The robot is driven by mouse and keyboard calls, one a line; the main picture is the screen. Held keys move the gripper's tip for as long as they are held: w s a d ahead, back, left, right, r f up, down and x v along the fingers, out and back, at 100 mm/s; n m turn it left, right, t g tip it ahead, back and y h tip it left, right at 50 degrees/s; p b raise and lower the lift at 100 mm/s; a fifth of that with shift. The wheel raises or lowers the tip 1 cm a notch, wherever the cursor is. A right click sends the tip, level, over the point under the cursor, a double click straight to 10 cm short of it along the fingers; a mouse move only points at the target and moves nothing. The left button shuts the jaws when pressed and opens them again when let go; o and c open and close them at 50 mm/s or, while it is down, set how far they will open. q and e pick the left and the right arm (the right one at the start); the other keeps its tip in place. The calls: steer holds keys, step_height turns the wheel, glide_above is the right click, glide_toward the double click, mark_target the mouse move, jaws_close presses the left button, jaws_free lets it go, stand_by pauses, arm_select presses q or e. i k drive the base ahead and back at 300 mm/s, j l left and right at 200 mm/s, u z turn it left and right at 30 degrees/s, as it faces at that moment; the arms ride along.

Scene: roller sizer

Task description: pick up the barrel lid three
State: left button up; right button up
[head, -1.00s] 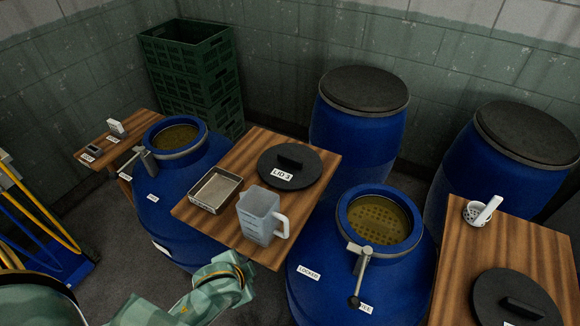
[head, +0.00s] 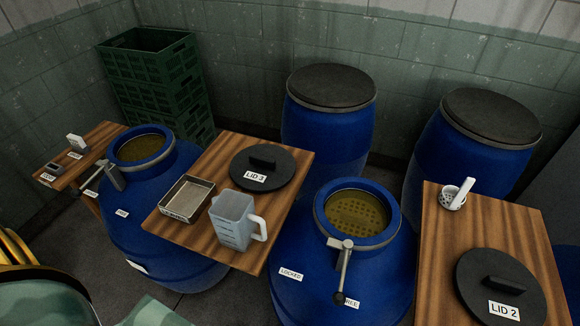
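The barrel lid three (head: 278,169) is a round black lid with a raised bar handle and a white "LID 3" label. It lies flat on the wooden board (head: 215,150) between two open blue barrels, behind a measuring jug (head: 232,220) and a metal tray (head: 187,198). Nothing covers the lid and no gripper touches it. Pale green parts of my own arm show at the lower left edge, apart from the lid. Neither gripper's fingers are in view.
An open barrel (head: 290,277) with a clamp lever stands right of the board, another (head: 190,245) left. A right board (head: 440,230) carries lid two (head: 528,280) and a white strainer (head: 451,198). Closed barrels (head: 325,137) and green crates (head: 160,95) stand behind.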

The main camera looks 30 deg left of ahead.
mark_target(260, 168)
steer(key=j+z, duration=0.35)
steer(key=k+j+z, duration=0.1)
steer(key=z, duration=0.25)
steer(key=k+j+z, duration=0.1)
steer(key=j+z, duration=0.3)
steer(key=k+j+z, duration=0.1)
steer(key=k+j, duration=0.25)
steer(key=j, duration=0.25)
steer(key=k+j+z, duration=0.15)
steer(key=k+j, duration=0.25)
steer(key=j, duration=0.2)
steer(key=k+j+z, duration=0.1)
steer(key=k+j, duration=0.35)
steer(key=i+j, duration=0.15)
steer(key=i, duration=0.35)
